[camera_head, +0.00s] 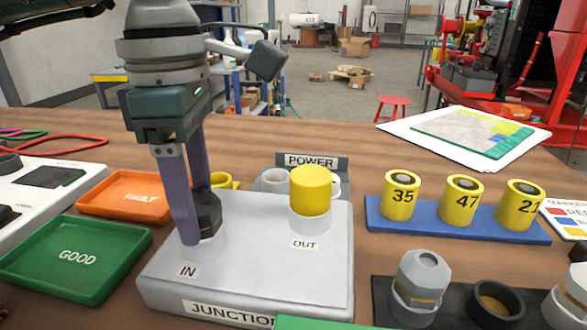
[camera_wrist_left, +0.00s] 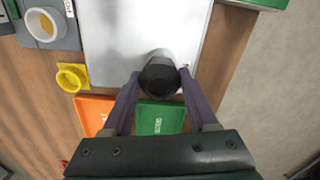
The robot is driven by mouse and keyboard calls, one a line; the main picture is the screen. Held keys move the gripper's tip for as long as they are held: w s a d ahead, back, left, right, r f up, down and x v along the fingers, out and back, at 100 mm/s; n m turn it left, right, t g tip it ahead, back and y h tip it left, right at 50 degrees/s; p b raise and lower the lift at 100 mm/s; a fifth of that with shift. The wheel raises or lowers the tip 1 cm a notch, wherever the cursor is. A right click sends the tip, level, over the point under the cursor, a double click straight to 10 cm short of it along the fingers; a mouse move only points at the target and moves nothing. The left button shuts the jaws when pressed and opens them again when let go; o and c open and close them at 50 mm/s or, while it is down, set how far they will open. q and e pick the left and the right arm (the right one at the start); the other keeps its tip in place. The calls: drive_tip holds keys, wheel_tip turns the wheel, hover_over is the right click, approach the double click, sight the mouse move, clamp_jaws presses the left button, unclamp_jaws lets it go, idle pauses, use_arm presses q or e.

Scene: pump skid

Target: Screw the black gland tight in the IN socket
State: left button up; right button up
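The black gland (camera_head: 208,213) stands upright at the IN socket (camera_head: 204,248), a pale ring on the light grey junction box (camera_head: 270,262). My left gripper (camera_head: 198,222) points down over it, with one purple finger in front and one behind. In the left wrist view the gland (camera_wrist_left: 160,74) sits between the two fingertips (camera_wrist_left: 160,78), which appear to touch its sides. The gland's lower end and its thread are hidden, so I cannot tell how deep it sits. My right gripper is in neither view.
A yellow plug (camera_head: 311,184) stands in the OUT socket. A green GOOD tray (camera_head: 76,258) and an orange FAULT tray (camera_head: 138,196) lie to the left. A blue rack (camera_head: 455,220) of numbered yellow plugs and a grey gland (camera_head: 421,280) stand to the right.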

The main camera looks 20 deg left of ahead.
use_arm(q)
drive_tip(key=c, duration=0.8)
drive_tip(key=shift+f+m+b, duration=0.15)
drive_tip(key=shift+m+b, duration=0.35)
drive_tip(key=shift+m, duration=0.3)
drive_tip(key=m+b, duration=0.1)
drive_tip(key=m, duration=0.2)
drive_tip(key=shift+m+b, duration=0.55)
drive_tip(key=shift+m, duration=0.35)
drive_tip(key=shift+m+b, duration=0.4)
drive_tip(key=shift+m, duration=1)
drive_tip(key=o, duration=1.4)
